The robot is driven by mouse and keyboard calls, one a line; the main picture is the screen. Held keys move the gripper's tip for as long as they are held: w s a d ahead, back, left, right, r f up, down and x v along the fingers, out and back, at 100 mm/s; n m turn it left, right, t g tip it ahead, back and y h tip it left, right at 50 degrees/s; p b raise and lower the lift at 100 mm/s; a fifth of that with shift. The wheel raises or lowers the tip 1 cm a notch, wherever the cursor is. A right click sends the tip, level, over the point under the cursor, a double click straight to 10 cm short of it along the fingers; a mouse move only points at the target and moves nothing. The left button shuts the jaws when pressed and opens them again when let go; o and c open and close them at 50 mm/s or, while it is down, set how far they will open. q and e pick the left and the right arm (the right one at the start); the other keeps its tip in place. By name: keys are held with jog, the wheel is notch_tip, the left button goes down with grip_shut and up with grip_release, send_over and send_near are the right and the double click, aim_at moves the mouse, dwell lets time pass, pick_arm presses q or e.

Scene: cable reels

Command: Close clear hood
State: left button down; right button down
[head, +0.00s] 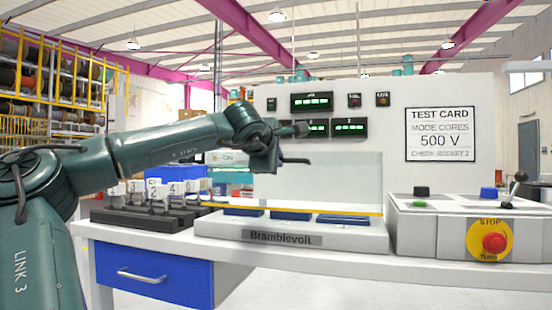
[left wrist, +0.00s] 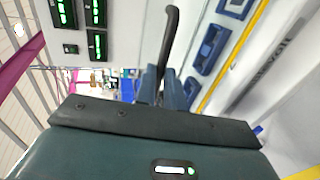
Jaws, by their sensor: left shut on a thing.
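The clear hood (head: 345,182) is a faint see-through panel standing raised over the white test unit (head: 215,228) labelled Bramblevolt. A yellow strip (head: 340,212) runs along the unit below it, and blue sockets (head: 290,216) show there. My left gripper (head: 278,157) is at the upper part of the hood, shut on its dark handle (head: 298,161). In the left wrist view the black handle (left wrist: 170,40) passes between the two fingers (left wrist: 165,88). The hood's clear edges are hard to make out. My right gripper is not in view.
A grey control box (head: 470,222) with a red stop button (head: 494,243) and a lever stands at the right. Numbered cable clips in a dark rack (head: 140,217) stand at the left on the bench (head: 330,262). A white panel with green displays (head: 312,102) rises behind.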

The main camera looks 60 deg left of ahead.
pick_arm(q)
jog(key=c, duration=1.7)
grip_release()
jog(key=shift+w+a+f, duration=0.15)
jog(key=shift+w+f, duration=0.05)
jog(key=shift+f, duration=0.15)
jog(key=shift+o, duration=1)
jog(key=shift+r, duration=0.2)
jog(key=shift+s, duration=0.1)
jog(key=p+v, duration=0.1)
jog(key=v, duration=1.2)
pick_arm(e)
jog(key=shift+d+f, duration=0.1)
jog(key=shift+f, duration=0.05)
